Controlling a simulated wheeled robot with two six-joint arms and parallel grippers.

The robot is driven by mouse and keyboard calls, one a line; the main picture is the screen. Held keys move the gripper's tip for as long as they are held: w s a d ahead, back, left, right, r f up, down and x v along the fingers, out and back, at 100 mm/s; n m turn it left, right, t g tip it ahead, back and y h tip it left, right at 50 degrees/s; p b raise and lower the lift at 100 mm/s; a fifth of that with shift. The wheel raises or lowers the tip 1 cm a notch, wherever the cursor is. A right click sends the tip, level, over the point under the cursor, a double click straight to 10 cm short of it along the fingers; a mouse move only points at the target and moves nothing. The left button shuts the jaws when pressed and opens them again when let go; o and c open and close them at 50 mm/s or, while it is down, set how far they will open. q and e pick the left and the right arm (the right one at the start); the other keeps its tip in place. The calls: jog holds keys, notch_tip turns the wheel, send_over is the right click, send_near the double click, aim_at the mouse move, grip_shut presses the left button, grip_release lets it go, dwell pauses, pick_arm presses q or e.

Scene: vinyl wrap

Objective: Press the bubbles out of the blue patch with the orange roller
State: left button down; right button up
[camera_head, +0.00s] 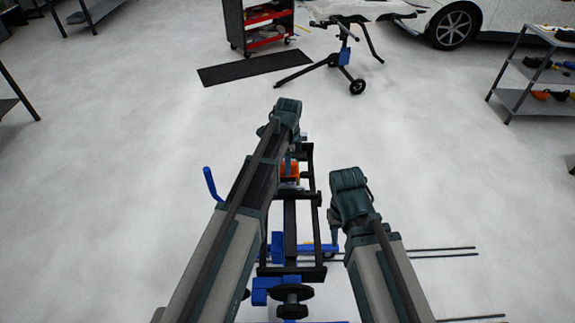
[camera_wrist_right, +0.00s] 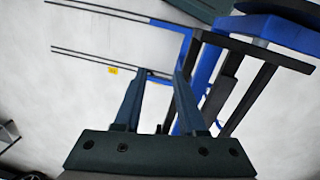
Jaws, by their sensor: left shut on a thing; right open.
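The orange roller (camera_head: 290,170) shows as a small orange block under my left wrist, over the dark frame in the head view. My left gripper (camera_head: 288,158) is shut on it, but the arm hides most of the fingers. My right gripper (camera_head: 335,228) is open and empty to the right of the frame. It also shows in the right wrist view (camera_wrist_right: 158,75), its fingers apart with the frame beyond them. I cannot make out a blue patch or bubbles in either view.
A dark frame (camera_head: 290,218) with blue parts stands between my arms. Thin dark rods (camera_head: 440,253) stick out at right. A black mat (camera_head: 245,68), a folding stand (camera_head: 343,62), a red tool cart (camera_head: 262,25), a white car (camera_head: 490,20) and a shelf (camera_head: 515,95) stand farther off.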

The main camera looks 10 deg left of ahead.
pick_arm(q)
jog(key=shift+f+b, duration=0.55)
jog(key=shift+f, duration=0.05)
jog(key=shift+w+a, duration=0.25)
jog(key=shift+w, duration=0.8)
jog(key=shift+w, duration=0.15)
jog(key=shift+w+a, duration=0.15)
jog(key=shift+w, duration=0.8)
jog(key=shift+w+a, duration=0.25)
jog(key=shift+w, duration=0.8)
jog(key=shift+w, duration=0.15)
